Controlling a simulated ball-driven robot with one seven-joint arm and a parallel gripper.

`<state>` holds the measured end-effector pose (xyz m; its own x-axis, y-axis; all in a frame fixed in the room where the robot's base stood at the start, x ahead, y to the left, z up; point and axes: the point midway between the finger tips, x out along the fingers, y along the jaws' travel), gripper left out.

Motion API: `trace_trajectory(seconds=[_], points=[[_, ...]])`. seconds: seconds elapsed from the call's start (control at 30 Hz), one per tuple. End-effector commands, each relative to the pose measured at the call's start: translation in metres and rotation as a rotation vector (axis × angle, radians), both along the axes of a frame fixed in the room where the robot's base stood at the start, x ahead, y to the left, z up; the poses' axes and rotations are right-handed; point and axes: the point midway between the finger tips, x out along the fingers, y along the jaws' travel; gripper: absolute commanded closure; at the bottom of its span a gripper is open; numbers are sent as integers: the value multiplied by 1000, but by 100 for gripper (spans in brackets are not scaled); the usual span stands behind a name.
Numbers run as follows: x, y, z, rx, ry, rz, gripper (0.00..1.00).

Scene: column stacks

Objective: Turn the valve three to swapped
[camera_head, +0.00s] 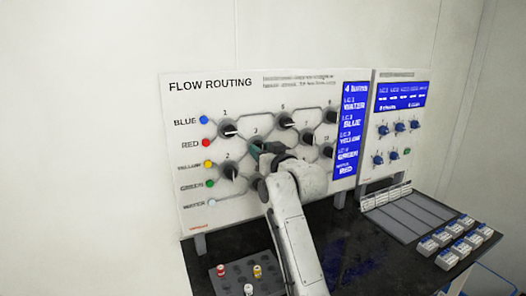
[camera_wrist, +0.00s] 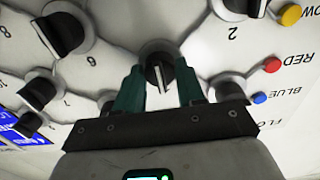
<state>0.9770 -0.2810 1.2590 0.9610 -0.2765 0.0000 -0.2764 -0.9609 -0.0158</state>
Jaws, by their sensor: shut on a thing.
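The flow routing panel (camera_head: 240,90) stands upright with several black valve knobs joined by grey lines. My gripper (camera_head: 257,148) reaches the panel at the valve beside label 3 and hides that knob in the head view. In the wrist view, the valve three knob (camera_wrist: 158,70) sits between the two green fingers of my gripper (camera_wrist: 160,80), which is shut on it. The knob's ridge and pale line run nearly straight up and down in that view.
Other valve knobs are close by, including valve one (camera_head: 228,128) and valve two (camera_head: 229,171). A blue text display (camera_head: 350,130) is at the panel's right. A second panel with blue knobs (camera_head: 400,127) stands beside it. A peg tray (camera_head: 232,270) is on the dark table.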

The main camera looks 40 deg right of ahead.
Motion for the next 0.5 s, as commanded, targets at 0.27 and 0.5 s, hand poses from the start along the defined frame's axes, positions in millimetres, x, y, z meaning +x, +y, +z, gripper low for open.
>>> trace_trajectory(seconds=[0.27,0.5], points=[[0,0,-1,1,2,0,37],[0,0,0,0,1,0,36]])
